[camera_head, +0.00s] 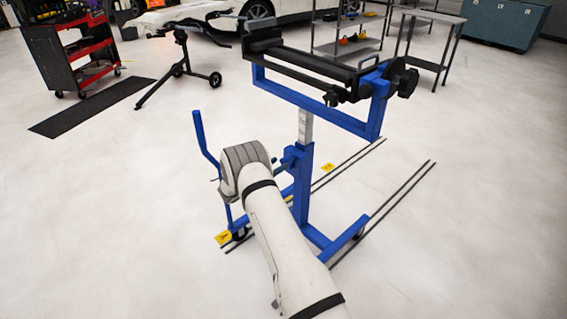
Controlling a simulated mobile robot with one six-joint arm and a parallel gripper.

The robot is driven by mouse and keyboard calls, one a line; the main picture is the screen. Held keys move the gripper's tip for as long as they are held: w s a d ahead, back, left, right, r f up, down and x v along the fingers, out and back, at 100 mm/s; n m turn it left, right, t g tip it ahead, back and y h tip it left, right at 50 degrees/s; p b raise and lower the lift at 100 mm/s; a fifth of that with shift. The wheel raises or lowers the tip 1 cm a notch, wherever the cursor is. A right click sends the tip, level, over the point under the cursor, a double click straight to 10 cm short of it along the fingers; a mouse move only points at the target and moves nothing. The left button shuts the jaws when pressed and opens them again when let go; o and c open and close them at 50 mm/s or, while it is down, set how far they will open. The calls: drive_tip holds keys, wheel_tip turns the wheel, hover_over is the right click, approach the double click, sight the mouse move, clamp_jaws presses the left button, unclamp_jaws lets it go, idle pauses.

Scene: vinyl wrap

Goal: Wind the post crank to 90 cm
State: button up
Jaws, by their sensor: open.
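A blue wheeled stand has an upright blue post (301,185) in mid-picture. A pale grey inner column (305,127) comes out of its top; any scale marks on it are too small to read. The column carries a blue frame (310,108) with a black roller unit (310,68). A small blue part (288,160) sticks out at the left of the post, close to my arm; I cannot tell if it is the crank. My arm reaches up from the bottom to just left of the post. My gripper is hidden behind the arm's grey end.
A bent blue handle (203,140) rises at the stand's left. Yellow tags (223,238) and dark floor rails (400,200) lie by its base. A black tripod stand (180,70), a red tool cart (85,50) and a white car stand behind.

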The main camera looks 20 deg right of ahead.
sight(281, 162)
drive_tip(key=shift+x, duration=1.55)
drive_tip(key=shift+c, duration=0.4)
clamp_jaws()
drive_tip(key=shift+d, duration=0.15)
drive_tip(key=shift+a, duration=0.2)
drive_tip(key=shift+r, duration=0.1)
